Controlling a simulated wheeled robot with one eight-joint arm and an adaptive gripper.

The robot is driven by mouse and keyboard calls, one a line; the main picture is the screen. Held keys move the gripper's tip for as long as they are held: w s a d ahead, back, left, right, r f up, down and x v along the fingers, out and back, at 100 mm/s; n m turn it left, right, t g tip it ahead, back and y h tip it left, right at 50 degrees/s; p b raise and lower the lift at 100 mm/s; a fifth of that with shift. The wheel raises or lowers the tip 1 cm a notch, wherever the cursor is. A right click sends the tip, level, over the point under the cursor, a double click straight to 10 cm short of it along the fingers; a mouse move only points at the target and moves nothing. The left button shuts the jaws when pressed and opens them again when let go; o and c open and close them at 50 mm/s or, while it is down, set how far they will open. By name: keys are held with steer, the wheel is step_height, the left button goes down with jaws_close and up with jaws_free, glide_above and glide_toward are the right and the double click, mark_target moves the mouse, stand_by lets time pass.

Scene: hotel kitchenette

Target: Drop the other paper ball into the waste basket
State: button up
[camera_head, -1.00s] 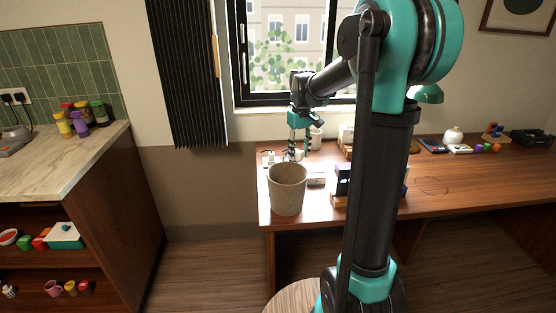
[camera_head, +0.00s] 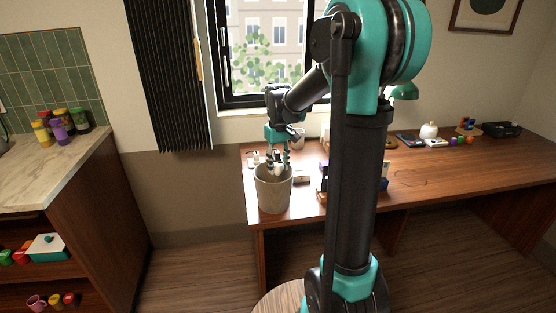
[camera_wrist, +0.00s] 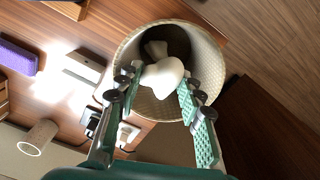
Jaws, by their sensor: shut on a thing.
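The waste basket (camera_head: 273,190) is a beige woven bin standing on the left end of the wooden desk. In the wrist view the waste basket (camera_wrist: 210,68) opens just beyond my fingers. My gripper (camera_head: 278,162) is over the basket's mouth, pointing down. In the wrist view my gripper (camera_wrist: 157,88) is shut on a white crumpled paper ball (camera_wrist: 162,77), held between the two fingers over the opening. The held ball hides part of the basket's inside.
A white box (camera_wrist: 84,66) and a purple object (camera_wrist: 18,57) lie on the desk beside the basket. A beige cup (camera_wrist: 38,137) stands further off. Dark upright items (camera_head: 323,178) stand right of the basket.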

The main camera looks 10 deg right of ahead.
mark_target(278, 163)
steer(key=shift+f, duration=0.15)
steer(key=o, duration=0.8)
step_height(278, 163, up, 12)
stand_by(0.4)
steer(key=s+d+f+m+t, duration=0.1)
steer(key=s+f, duration=0.6)
steer(key=s+d+f+m+t, duration=0.1)
steer(key=s+f, duration=0.6)
steer(key=s+d+f+m+t, duration=0.2)
steer(key=s+f, duration=0.6)
steer(key=shift+s, duration=0.1)
